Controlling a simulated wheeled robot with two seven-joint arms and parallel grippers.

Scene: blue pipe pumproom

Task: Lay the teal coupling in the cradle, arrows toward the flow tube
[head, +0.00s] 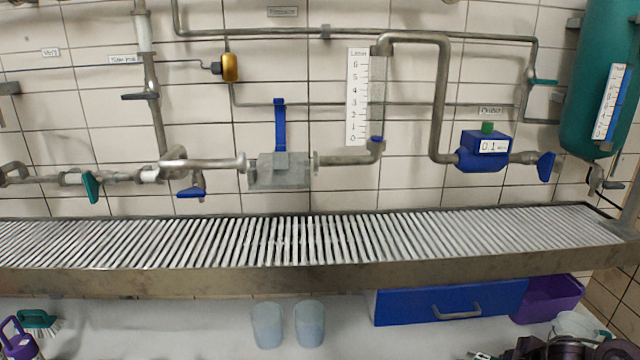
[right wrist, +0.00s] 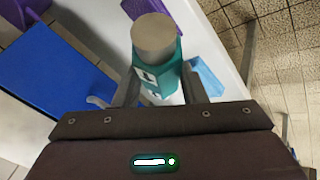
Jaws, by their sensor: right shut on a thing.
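The teal coupling (right wrist: 163,76) shows in the right wrist view, with a round grey metal end facing the camera. White patches with dark marks show on its side, but I cannot read which way arrows point. My right gripper (right wrist: 160,88) is shut on it, one finger on each side. In the head view the cradle (head: 280,177) is a grey block in the pipe gap on the wall, with a blue lever (head: 280,125) standing up above it. The flow tube (head: 377,95) with its white scale (head: 357,97) is right of the cradle. My left gripper is not in view.
A slatted metal rack (head: 300,240) runs below the pipes. Under it are two translucent cups (head: 268,325), a blue drawer (head: 450,301) and a purple bin (head: 550,298). A blue meter (head: 483,152) and teal tank (head: 596,75) are at right. The space before the cradle is clear.

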